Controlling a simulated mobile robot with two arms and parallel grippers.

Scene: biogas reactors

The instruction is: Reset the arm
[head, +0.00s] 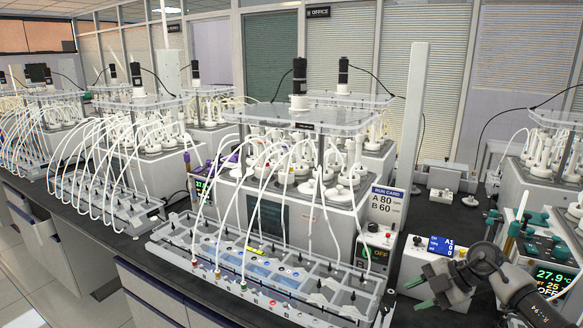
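My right arm (505,285) comes in from the lower right corner, grey and bent. Its gripper (412,295) has two green fingertips that point left and stand apart with nothing between them. In the picture it overlaps the front of a white control box (420,262) with a small blue screen. I cannot tell the exact gap between them. My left gripper and arm are not in view.
A reactor unit (298,187) with white tubes stands mid-bench, behind a long compartment tray (160,247). A run card (385,205) reads A 80, B 60. More reactors stand left and right. A controller (553,275) reads 27.9°C. Dark bench shows near a small white device (441,196).

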